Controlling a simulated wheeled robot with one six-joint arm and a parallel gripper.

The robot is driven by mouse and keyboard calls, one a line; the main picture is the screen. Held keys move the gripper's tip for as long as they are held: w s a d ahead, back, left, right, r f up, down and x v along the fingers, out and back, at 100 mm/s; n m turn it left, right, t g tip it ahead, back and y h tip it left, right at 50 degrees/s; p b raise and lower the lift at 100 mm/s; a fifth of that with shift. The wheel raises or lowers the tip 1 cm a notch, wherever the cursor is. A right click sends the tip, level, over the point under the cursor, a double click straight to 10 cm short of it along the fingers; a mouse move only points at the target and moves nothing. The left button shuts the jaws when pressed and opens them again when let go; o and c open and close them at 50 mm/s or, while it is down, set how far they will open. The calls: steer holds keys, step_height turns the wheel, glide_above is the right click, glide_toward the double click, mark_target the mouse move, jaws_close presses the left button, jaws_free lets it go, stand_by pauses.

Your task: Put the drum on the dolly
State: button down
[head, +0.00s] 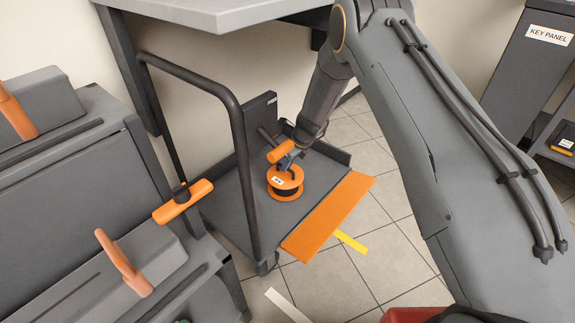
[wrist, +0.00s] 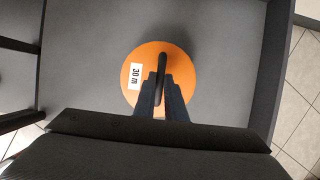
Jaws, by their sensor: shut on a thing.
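The drum (head: 285,187) is an orange reel with a dark handle on top and a white label. The label reads "30 m" in the wrist view, where the drum (wrist: 178,62) is seen from above. The dolly (head: 222,207) is a low grey platform with a tall dark bar handle, raised edges and an orange ramp-like flap at its front. The drum is upright over the dolly's bed, and I cannot tell whether it touches the bed. My gripper (head: 290,163) is shut on the drum's handle; its fingers also straddle the handle in the wrist view (wrist: 161,92).
A grey table (head: 215,12) overhangs behind the dolly. A grey cabinet-like unit (head: 60,190) with orange handles stands close on the left. A key panel cabinet (head: 530,60) is at the right. A yellow strip (head: 350,241) lies on the tiled floor before the flap.

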steer(key=c, duration=1.8)
jaws_free()
steer(key=shift+f, duration=0.1)
steer(key=p+v, duration=0.2)
steer(key=v, duration=1)
steer(key=shift+r, duration=0.2)
